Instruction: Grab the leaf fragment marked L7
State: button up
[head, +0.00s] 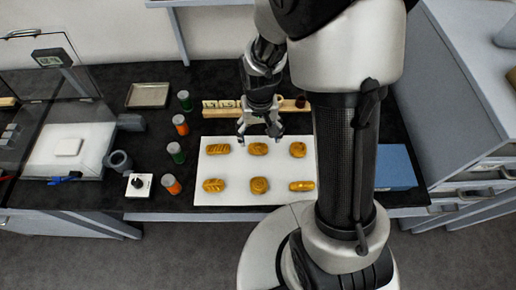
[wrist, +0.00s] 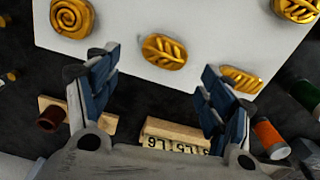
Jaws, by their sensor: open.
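Several gold fragments lie on a white board (head: 238,170). In the wrist view, a leaf-veined fragment (wrist: 165,51) lies just beyond and between my open fingertips. A second leaf-veined fragment (wrist: 241,79) is to its right, another (wrist: 297,9) is cut off at the top right, and a spiral fragment (wrist: 72,17) is at the top left. No L7 mark is readable on any fragment. My gripper (head: 260,136) is open and empty, above the board's back edge near the middle back fragment (head: 258,149). My arm may hide part of the board's right side.
A wooden rack (wrist: 184,131) with small tiles, some reading L5 and L6, stands behind the board. Capped jars (head: 180,125) line the left, near a metal tray (head: 148,95) and a glass-fronted balance (head: 70,145). A blue box (head: 395,168) is at right.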

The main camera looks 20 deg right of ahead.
aim_at(258, 145)
jog(key=f, duration=0.1)
jog(key=f+b, duration=0.1)
jog(key=f, duration=0.1)
jog(key=f+b, duration=0.1)
jog(key=f, duration=0.1)
jog(key=shift+s+a, duration=0.1)
jog(key=shift+a, duration=0.15)
jog(key=shift+c, duration=0.6)
jog(key=c, duration=0.8)
jog(key=shift+r, duration=0.2)
jog(key=shift+c, duration=0.2)
